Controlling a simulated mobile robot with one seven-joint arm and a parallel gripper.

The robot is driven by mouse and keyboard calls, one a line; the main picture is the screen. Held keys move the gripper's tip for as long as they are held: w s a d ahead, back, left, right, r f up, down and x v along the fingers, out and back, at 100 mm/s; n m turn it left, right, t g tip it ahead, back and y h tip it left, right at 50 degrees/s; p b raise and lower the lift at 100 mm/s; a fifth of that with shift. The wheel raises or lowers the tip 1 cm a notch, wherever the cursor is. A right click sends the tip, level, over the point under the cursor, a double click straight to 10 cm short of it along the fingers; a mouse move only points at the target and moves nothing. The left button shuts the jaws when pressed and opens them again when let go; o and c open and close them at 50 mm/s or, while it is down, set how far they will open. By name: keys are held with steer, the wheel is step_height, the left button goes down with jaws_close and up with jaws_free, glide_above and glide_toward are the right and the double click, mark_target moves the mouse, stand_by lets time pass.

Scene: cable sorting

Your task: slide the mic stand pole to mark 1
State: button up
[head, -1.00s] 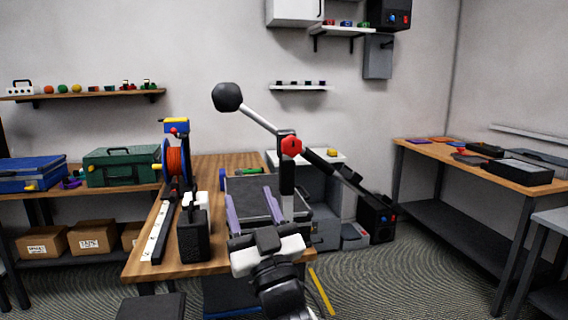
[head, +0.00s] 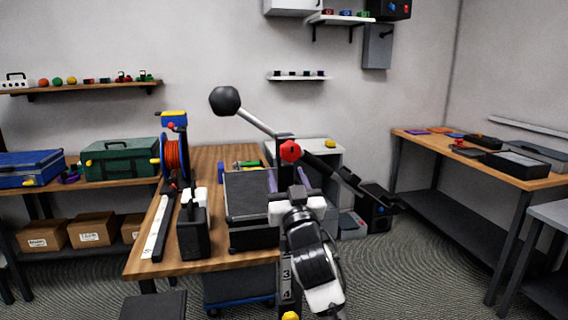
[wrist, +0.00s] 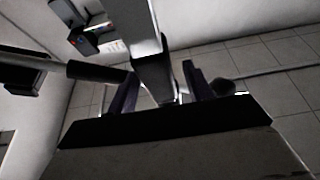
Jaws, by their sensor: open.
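The mic stand has a dark upright pole (head: 285,150), a red knob (head: 290,151) near its top and a slanted boom (head: 258,122) ending in a black ball (head: 225,101). The boom's black rear part slopes down to the right. Lower on the stand, a dark strip (head: 286,281) shows the figures 3 and 4; marks above are hidden behind my arm. A yellow knob (head: 291,316) shows at the bottom edge. My gripper (head: 287,174) is open, its purple fingers on either side of the upright. The wrist view shows the pole (wrist: 152,75) between the fingers; contact is unclear.
A wooden table (head: 150,265) left of the stand bears a black case (head: 250,205), an orange cable reel (head: 174,160) and a black box (head: 192,236). A grey cabinet (head: 325,190) stands behind. The floor to the right (head: 420,265) is clear.

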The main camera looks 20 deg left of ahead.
steer(key=shift+p+x, duration=0.3)
steer(key=shift+x, duration=1.15)
steer(key=shift+c, duration=0.3)
jaws_close()
steer(key=shift+f, duration=0.15)
